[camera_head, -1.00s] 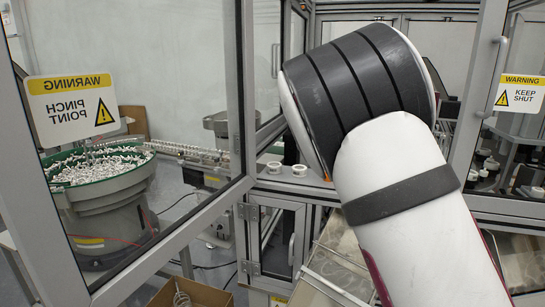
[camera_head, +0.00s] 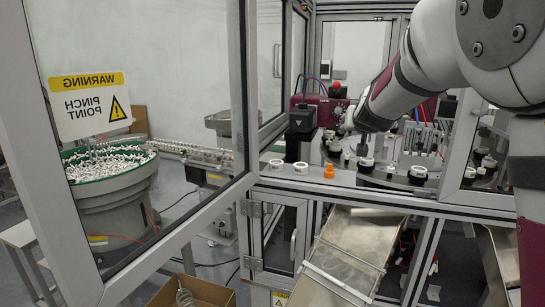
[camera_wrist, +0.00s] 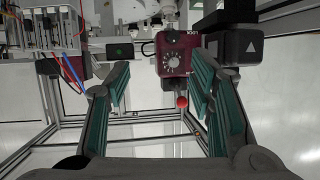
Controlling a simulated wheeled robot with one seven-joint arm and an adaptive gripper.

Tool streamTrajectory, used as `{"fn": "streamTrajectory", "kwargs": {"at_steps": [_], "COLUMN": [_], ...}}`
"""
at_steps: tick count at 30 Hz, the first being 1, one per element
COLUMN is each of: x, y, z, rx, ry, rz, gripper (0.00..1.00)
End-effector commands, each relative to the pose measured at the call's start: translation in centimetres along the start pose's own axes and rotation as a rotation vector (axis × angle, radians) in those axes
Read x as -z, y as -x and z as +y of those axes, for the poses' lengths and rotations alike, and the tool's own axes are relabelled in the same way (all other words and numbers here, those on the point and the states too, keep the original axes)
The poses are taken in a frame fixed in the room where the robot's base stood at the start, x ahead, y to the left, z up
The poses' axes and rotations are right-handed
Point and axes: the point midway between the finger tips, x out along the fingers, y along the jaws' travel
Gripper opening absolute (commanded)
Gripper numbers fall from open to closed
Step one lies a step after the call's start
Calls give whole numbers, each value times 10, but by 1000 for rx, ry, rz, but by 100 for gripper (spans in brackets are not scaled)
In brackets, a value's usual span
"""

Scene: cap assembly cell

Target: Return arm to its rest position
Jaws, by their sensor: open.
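My arm comes in from the right of the head view, bent, with its wrist end over the machine's deck. My gripper (camera_wrist: 160,100) shows in the wrist view with two green-padded fingers spread wide apart. Nothing is between the pads. In the head view its fingers cannot be made out clearly. Behind the fingers in the wrist view is a maroon box (camera_wrist: 178,62) with a round dial and a red ball below it. The maroon box (camera_head: 312,103) also shows in the head view, left of my wrist.
Two white rings (camera_head: 276,165) and an orange piece (camera_head: 329,171) sit on the front ledge. A green-rimmed bowl (camera_head: 70,178) of white parts stands left behind the glass door frame (camera_head: 245,90). A metal chute (camera_head: 350,245) and an open cardboard box (camera_head: 215,290) are below.

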Motion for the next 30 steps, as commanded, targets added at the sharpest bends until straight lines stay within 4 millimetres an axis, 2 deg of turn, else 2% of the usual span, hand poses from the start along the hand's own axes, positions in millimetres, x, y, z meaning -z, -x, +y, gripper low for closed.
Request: {"fn": "streamTrajectory", "kwargs": {"at_steps": [3,5,11,17,21,25,30], "x": [-18,-31,-76,-133,-180,-218,-247], "y": [47,72,163,259,320,362,390], "z": [10,10,11,16,28,41,54], "rx": [70,107,206,247,227,180,129], "ry": [-52,-64,-66,-6,62,118,159], "rz": [-107,-164,-336,-490,-589,-663,-718], "gripper": [49,49,49,49,49,49,49]}}
